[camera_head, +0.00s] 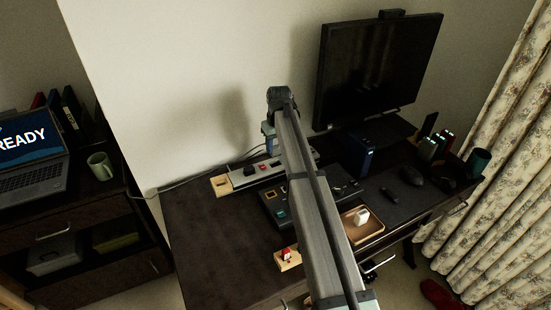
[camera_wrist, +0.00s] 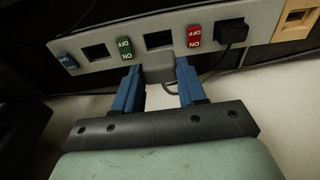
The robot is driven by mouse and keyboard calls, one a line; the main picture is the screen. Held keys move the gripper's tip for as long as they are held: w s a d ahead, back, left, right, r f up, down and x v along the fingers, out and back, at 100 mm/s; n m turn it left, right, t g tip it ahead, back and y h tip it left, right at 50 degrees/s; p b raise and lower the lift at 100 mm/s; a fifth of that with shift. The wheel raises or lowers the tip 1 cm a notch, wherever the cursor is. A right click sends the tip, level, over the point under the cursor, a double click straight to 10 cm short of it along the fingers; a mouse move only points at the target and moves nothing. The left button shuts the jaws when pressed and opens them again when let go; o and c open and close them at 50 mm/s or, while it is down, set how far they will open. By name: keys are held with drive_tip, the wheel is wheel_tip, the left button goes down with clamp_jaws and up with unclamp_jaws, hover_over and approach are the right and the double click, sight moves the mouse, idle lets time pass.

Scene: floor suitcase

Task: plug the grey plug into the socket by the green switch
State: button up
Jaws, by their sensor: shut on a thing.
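In the wrist view a grey power strip (camera_wrist: 270,20) runs across the top. It has a green switch (camera_wrist: 124,49) with an empty square socket (camera_wrist: 95,52) on its left and another empty socket (camera_wrist: 158,39) on its right. My gripper (camera_wrist: 158,75), with two blue fingers, is shut on the grey plug (camera_wrist: 158,67). The plug is just below the socket between the green and red switches, overlapping the strip's lower edge; I cannot tell whether it touches the strip. In the head view the strip (camera_head: 240,181) lies at the desk's back, partly hidden by my arm.
A red switch (camera_wrist: 194,37), a blue switch (camera_wrist: 67,61) and an inserted black plug (camera_wrist: 232,31) are on the strip. A wooden block (camera_head: 221,185) is at its end. A monitor (camera_head: 375,70) stands to the right. The desk's front left is clear.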

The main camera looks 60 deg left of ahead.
sight(276, 155)
drive_tip(key=shift+f, duration=2.8)
drive_tip(key=shift+f, duration=0.15)
drive_tip(key=o, duration=1)
drive_tip(key=shift+o, duration=0.2)
wheel_tip(276, 155, up, 12)
drive_tip(key=d, duration=0.1)
drive_tip(key=shift+d, duration=0.25)
drive_tip(key=shift+w, duration=0.1)
